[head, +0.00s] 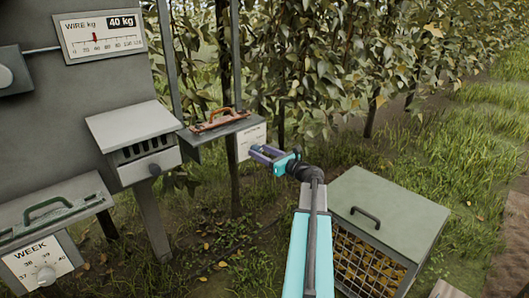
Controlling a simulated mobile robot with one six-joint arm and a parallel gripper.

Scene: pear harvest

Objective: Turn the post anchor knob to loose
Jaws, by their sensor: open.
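My gripper (262,154), purple and teal, is open and empty near the middle of the head view. It is just in front of and below a small white label plate (251,138), whose print is too small to read. The plate hangs under a grey shelf. I cannot tell whether this plate carries the post anchor knob; no knob labelled as such is readable, and my gripper covers the area below the plate. A round white knob (46,275) on a dial marked WEEK is at the lower left.
A red-handled tool (218,119) lies on the grey shelf (187,140). A slotted grey box (136,139) and a WIRE kg gauge (102,37) reading 40 kg are at left. A lidded mesh-front crate (425,222) stands at right. Leafy trees (340,50) line the back.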

